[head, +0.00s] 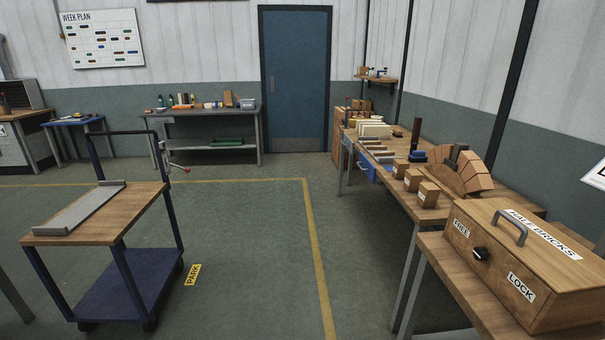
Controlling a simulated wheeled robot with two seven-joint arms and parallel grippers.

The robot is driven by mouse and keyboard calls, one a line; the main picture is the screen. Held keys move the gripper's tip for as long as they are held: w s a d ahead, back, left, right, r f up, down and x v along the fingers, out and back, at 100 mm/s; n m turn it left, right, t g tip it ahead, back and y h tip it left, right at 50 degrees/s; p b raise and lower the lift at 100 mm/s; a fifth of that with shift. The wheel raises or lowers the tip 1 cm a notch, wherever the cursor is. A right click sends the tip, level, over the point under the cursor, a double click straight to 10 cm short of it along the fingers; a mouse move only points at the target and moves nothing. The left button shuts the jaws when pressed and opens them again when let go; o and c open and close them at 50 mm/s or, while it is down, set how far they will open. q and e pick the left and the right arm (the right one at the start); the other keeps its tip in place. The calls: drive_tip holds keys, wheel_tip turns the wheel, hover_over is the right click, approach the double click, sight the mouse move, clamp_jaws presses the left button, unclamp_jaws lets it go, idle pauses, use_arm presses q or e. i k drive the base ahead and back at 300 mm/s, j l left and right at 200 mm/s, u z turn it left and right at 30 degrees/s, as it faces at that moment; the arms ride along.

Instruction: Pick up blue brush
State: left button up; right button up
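A small item with a blue base and a dark upright handle (417,156), which looks like the blue brush, stands on the long wooden workbench (385,180) at the right. It is just left of a brick arch (470,170) and behind several small brick blocks (412,180). It is small in the head view, so its bristles cannot be made out. Neither of my grippers is in view.
A wooden box labelled HALF BRICKS (545,255) stands on a nearer table at the right. A cart (140,215) with a metal tray stands at the left. The green floor (240,240) between cart and workbench is clear. A blue bin (367,171) hangs under the workbench.

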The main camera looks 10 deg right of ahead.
sight(417, 156)
drive_tip(key=i+j+z, duration=0.15)
drive_tip(key=i+z, duration=0.25)
drive_tip(key=i, duration=0.2)
drive_tip(key=i+j+z, duration=0.4)
drive_tip(key=i, duration=0.15)
drive_tip(key=i+j+z, duration=0.4)
drive_tip(key=i, duration=0.15)
drive_tip(key=i+j+z, duration=0.4)
drive_tip(key=j, duration=0.2)
drive_tip(key=i+j+z, duration=0.2)
drive_tip(key=j+z, duration=0.15)
drive_tip(key=z, duration=0.15)
drive_tip(key=i+j+z, duration=0.15)
drive_tip(key=j+z, duration=0.3)
